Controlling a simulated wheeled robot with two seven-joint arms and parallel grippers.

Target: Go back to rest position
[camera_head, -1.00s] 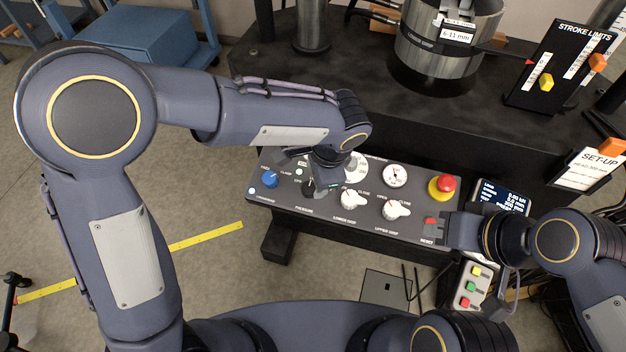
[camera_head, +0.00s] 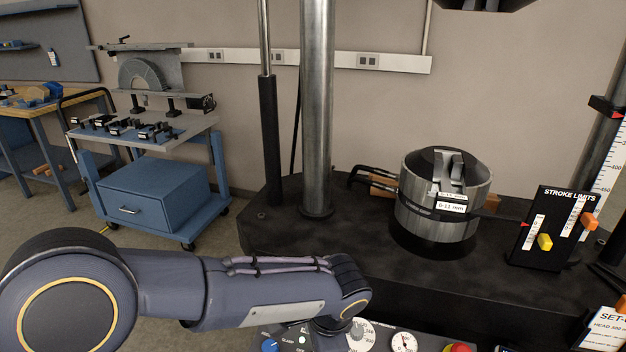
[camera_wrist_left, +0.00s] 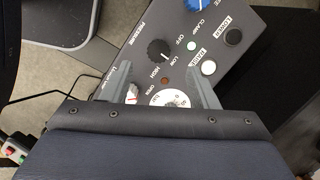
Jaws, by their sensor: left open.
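My left arm comes in from the left in the head view, with its wrist over the grey control panel (camera_head: 380,341) at the bottom edge. The left gripper is mostly hidden there behind the wrist. In the left wrist view, the left gripper (camera_wrist_left: 158,75) is open, its two grey fingers apart above the control panel (camera_wrist_left: 205,50). The black pressure knob (camera_wrist_left: 160,51) lies beyond the fingertips, with no visible grip on it. A round white gauge (camera_wrist_left: 170,98) shows between the fingers. My right gripper is out of view.
A black machine base (camera_head: 420,270) carries a steel column (camera_head: 317,110) and a round steel fixture (camera_head: 438,205). A stroke limits board (camera_head: 552,230) stands at right. A blue cart (camera_head: 150,190) stands at left. The red button (camera_head: 458,348) shows at the bottom edge.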

